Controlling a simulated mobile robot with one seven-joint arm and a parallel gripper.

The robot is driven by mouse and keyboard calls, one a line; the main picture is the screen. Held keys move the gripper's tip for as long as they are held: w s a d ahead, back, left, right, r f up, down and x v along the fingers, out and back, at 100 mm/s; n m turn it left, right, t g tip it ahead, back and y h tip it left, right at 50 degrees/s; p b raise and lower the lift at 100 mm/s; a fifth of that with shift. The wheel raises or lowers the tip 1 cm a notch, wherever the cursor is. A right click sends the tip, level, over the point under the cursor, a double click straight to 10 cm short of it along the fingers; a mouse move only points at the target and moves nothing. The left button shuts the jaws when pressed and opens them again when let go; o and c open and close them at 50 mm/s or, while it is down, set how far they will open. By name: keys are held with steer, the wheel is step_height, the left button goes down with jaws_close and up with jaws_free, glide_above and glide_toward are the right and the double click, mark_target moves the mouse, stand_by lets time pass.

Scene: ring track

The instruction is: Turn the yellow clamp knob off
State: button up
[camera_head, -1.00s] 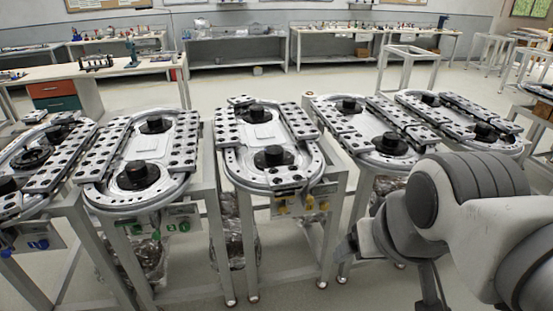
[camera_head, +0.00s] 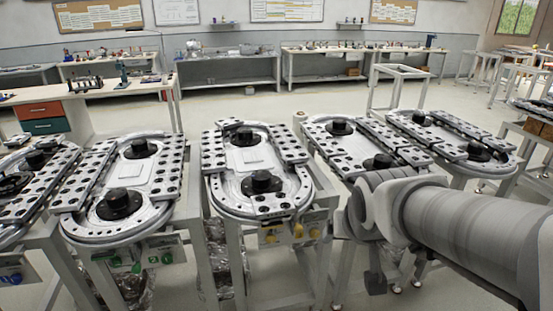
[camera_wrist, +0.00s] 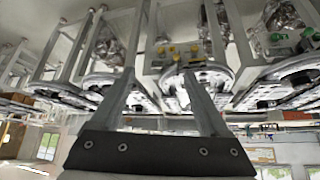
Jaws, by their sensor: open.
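Yellow knobs (camera_head: 298,230) sit on the front panel (camera_head: 284,238) under the near end of the middle ring track (camera_head: 262,209). Another yellow knob (camera_head: 270,239) is on the left part of that panel. I cannot tell by label which one is the clamp knob, or how it is turned. The upside-down wrist view also shows the yellow knobs (camera_wrist: 175,56), small and beyond my fingertips. My gripper (camera_wrist: 158,72) is open and empty, its two fingers spread apart. It is away from the panel and touches nothing I can see. In the head view my arm is at right.
A track at left has green knobs (camera_head: 167,257); the far-left one has blue knobs (camera_head: 14,279). A further ring track (camera_head: 361,144) stands right of the middle one, partly behind my arm. Metal table legs (camera_head: 237,262) and wrapped bundles (camera_head: 217,246) are below. Floor shows between the stands.

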steer(key=w+a+f+m+t+y+b, duration=0.1)
steer(key=w+a+f+m+y+b, duration=0.2)
steer(key=f, duration=0.7)
steer(key=w+a+f+m+y+b, duration=0.1)
steer(key=w+a+f+m+b, duration=0.35)
steer(key=f, duration=0.55)
steer(key=w+a+f+m+t+y+b, duration=0.1)
steer(key=w+a+f+m+y+b, duration=0.3)
steer(key=f, duration=0.6)
steer(key=m+t+h+b, duration=0.3)
steer(key=m+t+b, duration=0.45)
steer(key=m, duration=1.35)
glide_toward(272, 240)
steer(key=shift+t, duration=0.55)
steer(key=x, duration=0.5)
steer(key=b+x, duration=0.1)
steer(key=x, duration=0.2)
steer(key=shift+a+f, duration=0.2)
steer(key=shift+f, duration=0.2)
steer(key=shift+n, duration=0.25)
jaws_close()
